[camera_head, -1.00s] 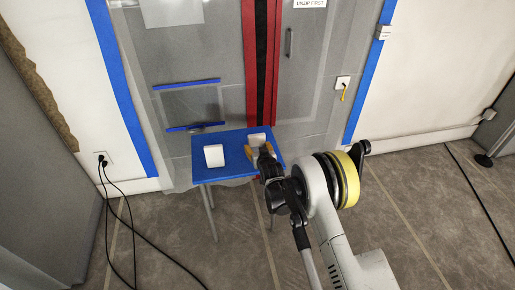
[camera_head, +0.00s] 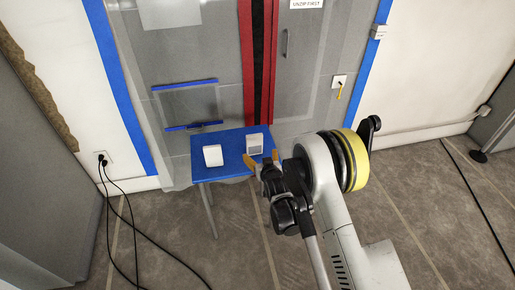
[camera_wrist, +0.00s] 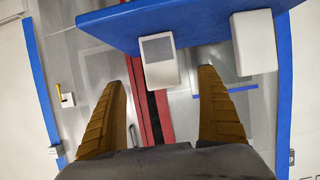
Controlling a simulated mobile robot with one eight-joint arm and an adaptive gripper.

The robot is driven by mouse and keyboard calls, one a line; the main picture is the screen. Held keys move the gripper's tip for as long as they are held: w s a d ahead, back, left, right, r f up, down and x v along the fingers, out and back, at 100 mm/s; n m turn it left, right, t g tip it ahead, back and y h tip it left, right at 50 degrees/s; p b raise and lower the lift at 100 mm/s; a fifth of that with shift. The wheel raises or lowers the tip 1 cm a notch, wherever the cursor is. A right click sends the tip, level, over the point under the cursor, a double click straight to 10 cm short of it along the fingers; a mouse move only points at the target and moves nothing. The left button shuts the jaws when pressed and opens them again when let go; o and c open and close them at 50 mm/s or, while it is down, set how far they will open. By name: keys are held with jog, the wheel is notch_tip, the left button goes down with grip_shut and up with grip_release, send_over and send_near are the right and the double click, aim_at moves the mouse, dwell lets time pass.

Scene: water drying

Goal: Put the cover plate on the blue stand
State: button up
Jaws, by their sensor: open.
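The blue stand (camera_head: 222,157) is by the grey plastic sheet. Two white blocky pieces are on it, a plain one (camera_head: 213,156) on the left and one with a grey panel (camera_head: 254,144) on the right. I cannot tell for sure which is the cover plate. My gripper (camera_head: 262,160) is open and empty at the stand's front right edge, just in front of the right piece. In the wrist view, the grey-panelled piece (camera_wrist: 160,70) shows beyond and between the open fingers (camera_wrist: 160,105), apart from them. The plain piece (camera_wrist: 254,42) is to its right.
The plastic sheet (camera_head: 215,60) with a red-and-black zip strip (camera_head: 257,60) is behind the stand. Black cables (camera_head: 125,215) hang from a left wall outlet and run over the floor. The floor (camera_head: 410,200) right of my arm is mostly clear.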

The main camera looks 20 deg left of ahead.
jog(key=shift+v, duration=0.95)
jog(key=w+d+r+m+h, duration=0.2)
jog(key=w+d+r, duration=0.1)
jog(key=d+r, duration=0.9)
jog(key=s+d+r+m+g+h, duration=0.15)
jog(key=s+d+r, duration=0.35)
jog(key=d+r, duration=0.6)
jog(key=s+d+r+m+g+h, duration=0.1)
jog(key=s+d+r, duration=0.35)
jog(key=s, duration=0.25)
jog(key=s+d+r+h, duration=0.1)
jog(key=s+d+r, duration=0.2)
jog(key=s+d, duration=0.35)
jog(key=s+d+m+g, duration=0.1)
jog(key=s+d, duration=0.2)
jog(key=s, duration=0.5)
jog(key=s+d+f+m+g+h, duration=0.1)
jog(key=s+d, duration=0.3)
jog(key=s, duration=0.4)
jog(key=shift+f, duration=0.3)
jog(key=shift+h, duration=0.25)
